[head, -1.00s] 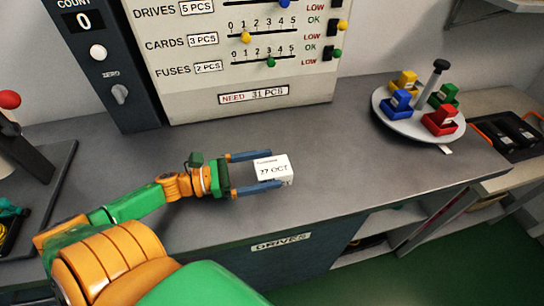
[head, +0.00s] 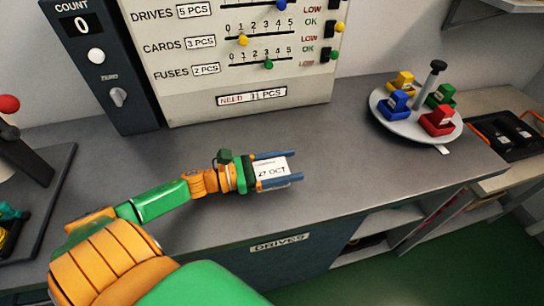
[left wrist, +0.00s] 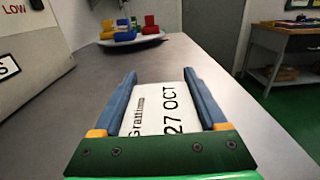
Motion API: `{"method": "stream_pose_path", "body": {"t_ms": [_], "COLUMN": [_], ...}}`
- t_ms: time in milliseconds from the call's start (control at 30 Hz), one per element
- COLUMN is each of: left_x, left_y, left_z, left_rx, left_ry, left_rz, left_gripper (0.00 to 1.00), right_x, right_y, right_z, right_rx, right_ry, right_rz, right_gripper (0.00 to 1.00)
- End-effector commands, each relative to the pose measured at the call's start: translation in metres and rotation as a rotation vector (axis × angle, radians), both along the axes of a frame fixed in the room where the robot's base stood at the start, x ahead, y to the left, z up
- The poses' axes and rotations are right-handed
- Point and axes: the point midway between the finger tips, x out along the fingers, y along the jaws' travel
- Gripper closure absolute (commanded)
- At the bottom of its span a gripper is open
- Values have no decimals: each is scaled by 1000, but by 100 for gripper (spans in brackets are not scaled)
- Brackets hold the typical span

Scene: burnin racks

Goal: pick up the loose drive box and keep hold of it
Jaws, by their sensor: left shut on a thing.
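The loose drive box (head: 270,171) is a small white box with a label that reads 27 OCT. It lies between the blue fingers of my left gripper (head: 279,168), on or just above the grey bench; I cannot tell which. In the left wrist view the white box (left wrist: 161,113) sits between both fingers (left wrist: 160,90), close to the green palm. The left gripper is shut on it. My right gripper is not in view.
A grey round tray (head: 400,114) with yellow, blue, green and red holders and a black-topped post stands at the right on the bench (head: 350,140). A count panel (head: 235,60) stands behind. The bench between is clear.

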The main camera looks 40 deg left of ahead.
Motion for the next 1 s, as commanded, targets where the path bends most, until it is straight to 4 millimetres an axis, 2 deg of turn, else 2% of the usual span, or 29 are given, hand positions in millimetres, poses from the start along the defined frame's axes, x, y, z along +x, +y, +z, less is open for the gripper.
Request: {"method": "stream_pose_path", "body": {"t_ms": [233, 367, 600, 800, 900, 1000], "left_x": [0, -1, -49, -94, -107, -114], "left_y": [1, 0, -32, -63, -71, -76], "left_z": [8, 35, 99, 119, 129, 131], "left_rx": [1, 4, -1, -2, -2, 0], "left_ry": [0, -1, 5, 3, 3, 1], "left_rz": [0, -2, -1, 3, 4, 3], "left_gripper": [79, 79, 79, 79, 79, 79], "right_x": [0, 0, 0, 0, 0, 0], "right_y": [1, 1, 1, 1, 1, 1], "right_z": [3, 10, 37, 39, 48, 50], "right_rx": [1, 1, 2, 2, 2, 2], "right_ry": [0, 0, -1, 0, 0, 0], "right_rz": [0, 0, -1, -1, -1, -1], "right_gripper": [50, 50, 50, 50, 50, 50]}}
